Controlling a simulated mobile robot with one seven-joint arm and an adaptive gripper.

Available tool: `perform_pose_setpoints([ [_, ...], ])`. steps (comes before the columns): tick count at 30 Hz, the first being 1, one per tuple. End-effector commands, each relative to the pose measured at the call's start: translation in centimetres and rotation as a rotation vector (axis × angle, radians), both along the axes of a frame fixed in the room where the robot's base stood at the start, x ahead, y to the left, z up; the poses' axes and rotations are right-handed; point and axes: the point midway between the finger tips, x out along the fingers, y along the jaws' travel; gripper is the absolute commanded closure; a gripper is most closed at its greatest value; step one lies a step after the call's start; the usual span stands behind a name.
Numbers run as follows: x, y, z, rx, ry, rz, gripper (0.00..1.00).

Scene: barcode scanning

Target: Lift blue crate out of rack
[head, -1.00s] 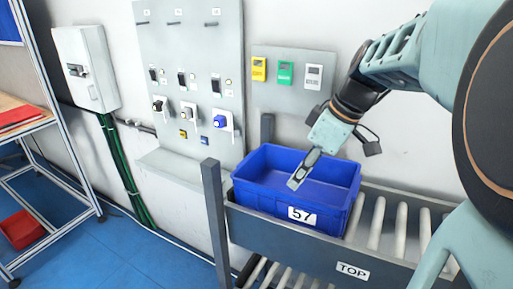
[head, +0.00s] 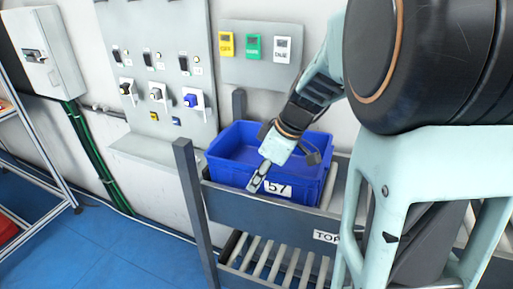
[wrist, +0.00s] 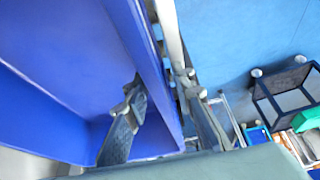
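The blue crate (head: 225,155) sits upright at the left end of the rack's top level (head: 270,212), with a white "57" label on its front wall. It looks empty where I can see inside. My gripper (head: 257,180) points down at the crate's front wall, just left of the label. In the wrist view, my gripper (wrist: 165,92) is open, with one finger inside the crate (wrist: 75,75) and the other outside, the wall between them. A gap shows between the outer finger and the wall. My arm hides part of the crate's right side.
A grey rack post (head: 193,205) stands just left of the crate. The wall panel (head: 160,75) with switches and the smaller panel (head: 260,50) with colored devices are behind it. A lower roller level (head: 270,258) runs beneath. Blue floor (head: 110,250) is open at left.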

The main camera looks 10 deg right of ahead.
Motion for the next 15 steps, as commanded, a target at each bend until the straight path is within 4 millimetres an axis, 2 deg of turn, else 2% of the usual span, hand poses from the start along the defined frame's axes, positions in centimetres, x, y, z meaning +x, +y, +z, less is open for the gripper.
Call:
perform_pose_setpoints([
  [4, 0.00, -0.01, 0.02, 0.000, 0.000, 0.000, 0.77],
  [11, -0.01, -0.03, 0.03, 0.000, 0.000, -0.001, 1.00],
  [15, -0.01, -0.03, 0.04, 0.000, 0.000, -0.001, 1.00],
])
